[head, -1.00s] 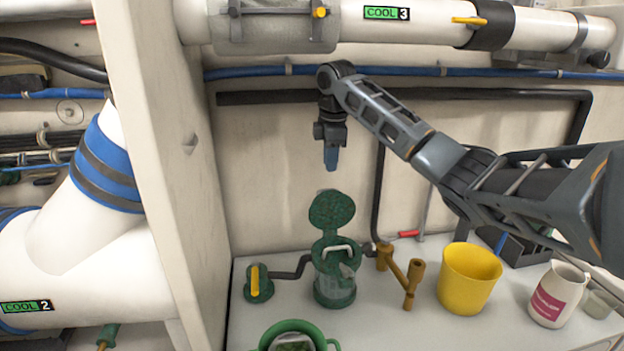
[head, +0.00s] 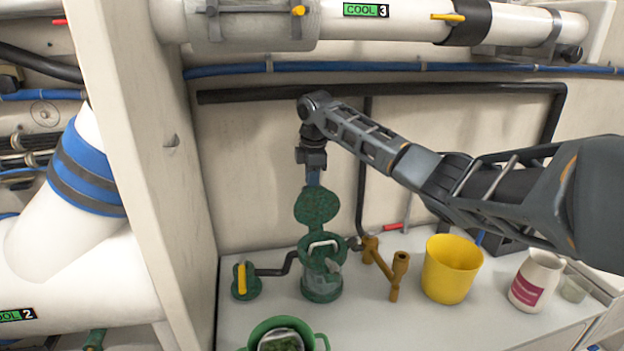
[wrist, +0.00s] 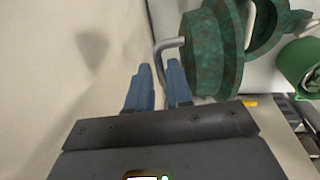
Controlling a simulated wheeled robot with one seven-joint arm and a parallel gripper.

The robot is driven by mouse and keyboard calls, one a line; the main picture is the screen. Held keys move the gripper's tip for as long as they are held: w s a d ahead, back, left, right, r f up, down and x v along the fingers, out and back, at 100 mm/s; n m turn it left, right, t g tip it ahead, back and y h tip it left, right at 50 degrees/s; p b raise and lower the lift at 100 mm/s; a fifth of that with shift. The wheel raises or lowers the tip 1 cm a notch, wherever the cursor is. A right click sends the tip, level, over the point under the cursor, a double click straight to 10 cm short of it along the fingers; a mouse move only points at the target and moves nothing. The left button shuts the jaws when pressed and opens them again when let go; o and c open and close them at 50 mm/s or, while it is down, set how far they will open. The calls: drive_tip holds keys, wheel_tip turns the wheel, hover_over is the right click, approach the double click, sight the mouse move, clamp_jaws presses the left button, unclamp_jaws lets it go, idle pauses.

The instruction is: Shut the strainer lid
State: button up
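The green strainer (head: 322,282) stands on the white bench top, its round lid (head: 316,206) raised upright on the far side. A pale bail handle (head: 324,243) shows at the strainer's mouth. My gripper (head: 313,178) points down at the lid's top edge, its tips partly hidden behind the lid. In the wrist view, my two blue fingers (wrist: 160,72) are apart, with nothing clearly gripped. The lid's mottled green disc (wrist: 222,45) is just right of them. A grey bent rod (wrist: 168,44) comes off the lid toward the fingertips; whether they touch it I cannot tell.
A yellow-handled valve (head: 243,280) is left of the strainer. A brown pipe fitting (head: 385,268), a yellow bucket (head: 450,270) and a white jug (head: 536,280) stand to its right. A green pot (head: 318,340) is in front. Pipes run along the wall above.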

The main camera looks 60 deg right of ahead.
clamp_jaws()
idle(1.2)
